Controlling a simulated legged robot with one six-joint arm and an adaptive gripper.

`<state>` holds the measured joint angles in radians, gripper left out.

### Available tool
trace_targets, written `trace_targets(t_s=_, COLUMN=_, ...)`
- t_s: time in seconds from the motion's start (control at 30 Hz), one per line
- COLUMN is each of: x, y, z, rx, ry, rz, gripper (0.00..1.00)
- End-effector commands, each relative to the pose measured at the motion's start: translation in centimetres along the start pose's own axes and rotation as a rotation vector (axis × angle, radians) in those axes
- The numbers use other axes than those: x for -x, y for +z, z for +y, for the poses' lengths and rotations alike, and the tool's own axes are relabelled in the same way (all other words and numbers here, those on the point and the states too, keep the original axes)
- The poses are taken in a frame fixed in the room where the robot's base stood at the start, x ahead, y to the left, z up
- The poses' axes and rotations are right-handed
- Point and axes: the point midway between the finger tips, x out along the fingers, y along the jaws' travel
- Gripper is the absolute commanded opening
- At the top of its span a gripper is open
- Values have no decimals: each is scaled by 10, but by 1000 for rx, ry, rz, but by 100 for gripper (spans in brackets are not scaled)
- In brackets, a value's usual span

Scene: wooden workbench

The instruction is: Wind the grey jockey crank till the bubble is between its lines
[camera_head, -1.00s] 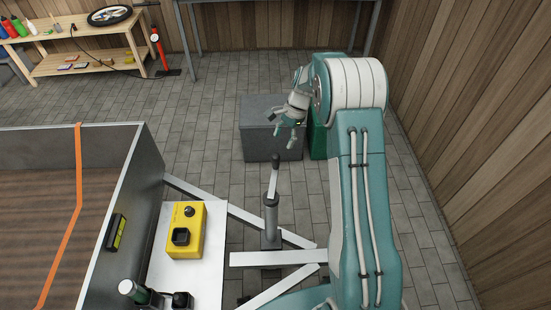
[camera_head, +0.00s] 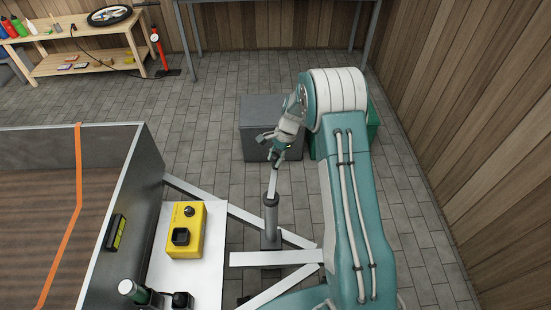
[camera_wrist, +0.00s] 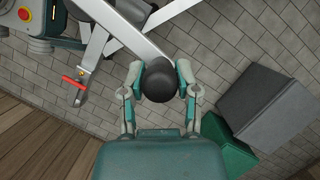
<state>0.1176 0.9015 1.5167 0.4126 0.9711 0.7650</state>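The grey jockey crank (camera_head: 272,184) stands upright on a grey post (camera_head: 270,222) beside the trailer's drawbar. Its dark round knob (camera_wrist: 158,82) shows in the wrist view. My gripper (camera_head: 270,146) is over the crank's top end in the head view. In the wrist view my gripper (camera_wrist: 160,78) has its two fingers spread on either side of the knob; whether they touch it is not clear. The yellow-green bubble level (camera_head: 117,234) is on the trailer's side wall. Its bubble and lines are too small to make out.
A yellow box (camera_head: 186,230) with a dark knob sits on a white plate (camera_head: 207,282) left of the crank. White drawbar beams (camera_head: 270,258) run below the post. A grey block (camera_head: 255,112) and a green block (camera_head: 372,126) stand behind on the paved floor.

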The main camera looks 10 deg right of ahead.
Motion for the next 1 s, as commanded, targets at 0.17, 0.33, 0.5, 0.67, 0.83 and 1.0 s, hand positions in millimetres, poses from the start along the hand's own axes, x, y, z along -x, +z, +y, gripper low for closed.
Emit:
trace_targets(t_s=0.17, x=0, y=-1, z=0, rx=-1, ry=-1, rz=1, gripper=0)
trace_targets(t_s=0.33, x=0, y=-1, z=0, rx=-3, ry=-2, rz=1, gripper=0)
trace_targets(t_s=0.5, x=-1, y=-2, z=0, rx=-7, ry=-3, rz=1, gripper=0)
trace_targets(t_s=0.67, x=-1, y=-2, z=0, rx=-13, ry=-5, rz=1, gripper=0)
trace_targets(t_s=0.83, x=-1, y=-3, z=2, rx=-22, ry=-9, rz=1, gripper=0)
trace_targets(t_s=1.0, x=0, y=-5, z=4, rx=-47, ry=-17, rz=1, gripper=0)
